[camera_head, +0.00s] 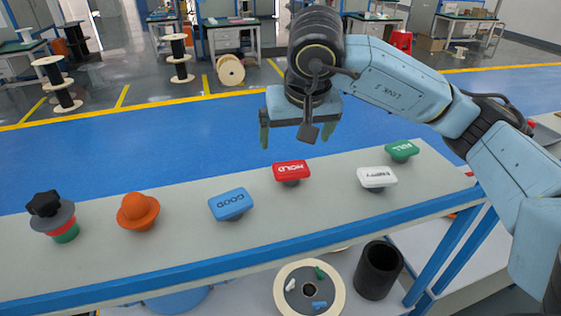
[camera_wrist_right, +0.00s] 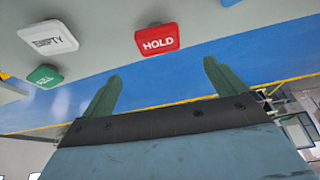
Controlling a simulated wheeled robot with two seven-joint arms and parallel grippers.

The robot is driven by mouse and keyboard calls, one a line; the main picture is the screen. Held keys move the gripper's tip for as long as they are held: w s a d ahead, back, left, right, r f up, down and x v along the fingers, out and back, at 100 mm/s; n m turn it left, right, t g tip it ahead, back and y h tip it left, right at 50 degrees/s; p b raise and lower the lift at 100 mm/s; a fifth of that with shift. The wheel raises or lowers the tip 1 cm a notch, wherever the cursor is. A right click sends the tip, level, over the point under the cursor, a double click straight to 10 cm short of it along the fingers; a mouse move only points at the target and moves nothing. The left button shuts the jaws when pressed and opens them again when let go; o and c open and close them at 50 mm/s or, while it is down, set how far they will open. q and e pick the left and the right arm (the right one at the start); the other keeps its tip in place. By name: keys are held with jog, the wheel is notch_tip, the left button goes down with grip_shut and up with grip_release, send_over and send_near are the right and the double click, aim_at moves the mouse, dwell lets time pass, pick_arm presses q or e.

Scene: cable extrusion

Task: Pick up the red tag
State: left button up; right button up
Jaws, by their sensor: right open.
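The red tag (camera_head: 291,171) reads HOLD and stands on a small dark base near the middle of the grey table. It also shows in the right wrist view (camera_wrist_right: 157,40), ahead of the fingers and roughly between them. My right gripper (camera_head: 298,135) is open and empty, above and just behind the red tag, with its green fingers apart. The fingers show in the right wrist view (camera_wrist_right: 160,80) and do not touch the tag. My left gripper is in neither view.
A blue GOOD tag (camera_head: 230,204) stands left of the red one. An orange knob (camera_head: 138,211) and a black-topped stack (camera_head: 52,215) stand at left. The grey table (camera_head: 180,262) is bare between them.

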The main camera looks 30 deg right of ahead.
aim_at(291, 168)
jog(key=x, duration=0.5)
jog(key=shift+s+f+p, duration=0.3)
jog(key=shift+f+p, duration=0.1)
jog(key=shift+f, duration=0.1)
jog(key=shift+w+d+f, duration=0.1)
jog(key=shift+w+f, duration=0.1)
jog(key=shift+f, duration=0.05)
jog(key=shift+w+f+p, duration=0.1)
jog(key=shift+f+p, duration=0.35)
jog(key=shift+f, duration=0.15)
jog(key=p+x, duration=0.1)
jog(key=x, duration=0.2)
jog(key=shift+w+f, duration=0.1)
jog(key=shift+f, duration=0.2)
jog(key=shift+w+f, duration=0.1)
jog(key=shift+f, duration=0.1)
jog(key=shift+c, duration=0.5)
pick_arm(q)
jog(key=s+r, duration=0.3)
pick_arm(e)
jog(key=c, duration=1)
